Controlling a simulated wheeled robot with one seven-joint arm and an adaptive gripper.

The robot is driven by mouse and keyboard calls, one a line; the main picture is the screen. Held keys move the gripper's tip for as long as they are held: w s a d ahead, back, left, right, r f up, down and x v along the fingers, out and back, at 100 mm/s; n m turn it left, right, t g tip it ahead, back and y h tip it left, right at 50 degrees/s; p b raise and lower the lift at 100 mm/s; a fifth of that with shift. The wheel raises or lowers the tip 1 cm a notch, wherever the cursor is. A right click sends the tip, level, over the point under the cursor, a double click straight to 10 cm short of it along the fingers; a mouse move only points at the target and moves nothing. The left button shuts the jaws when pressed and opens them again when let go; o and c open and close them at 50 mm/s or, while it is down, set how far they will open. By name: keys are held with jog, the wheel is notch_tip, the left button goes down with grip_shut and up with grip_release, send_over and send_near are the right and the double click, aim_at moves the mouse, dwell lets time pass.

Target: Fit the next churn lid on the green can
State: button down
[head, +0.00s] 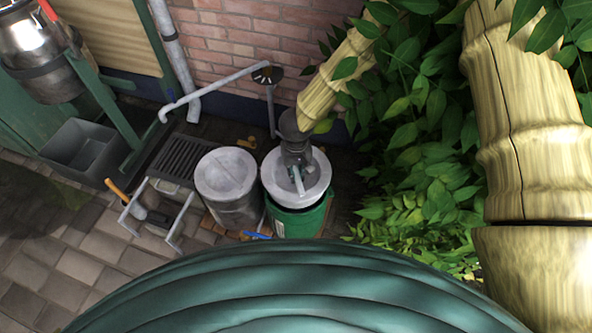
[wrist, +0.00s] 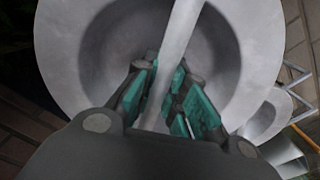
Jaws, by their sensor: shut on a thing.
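The green can (head: 300,222) stands on the paving by the brick wall in the head view. A grey lid (head: 270,188) with a wide rim and recessed middle covers its top in that view. I cannot tell whether the lid rests on the can or hangs just above it. My gripper (head: 296,178) is over the lid's middle. In the wrist view my gripper (wrist: 170,95) has its teal pads closed around the bar handle of the lid (wrist: 75,50). The can's mouth is hidden under the lid.
A grey can with a lid-like top (head: 226,175) stands close on the left. A slatted drain stand (head: 180,157), a grey trough (head: 83,145) and a bent pipe (head: 215,88) are further left. Leafy plants (head: 420,150) crowd the right.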

jog(key=shift+f+p, duration=0.95)
jog(key=shift+f, duration=0.25)
dwell(1.1)
jog(key=shift+f+p, duration=0.45)
jog(key=shift+f, duration=2.2)
dwell(1.5)
jog(key=c, duration=1.4)
grip_release()
notch_tip(320, 180, up, 12)
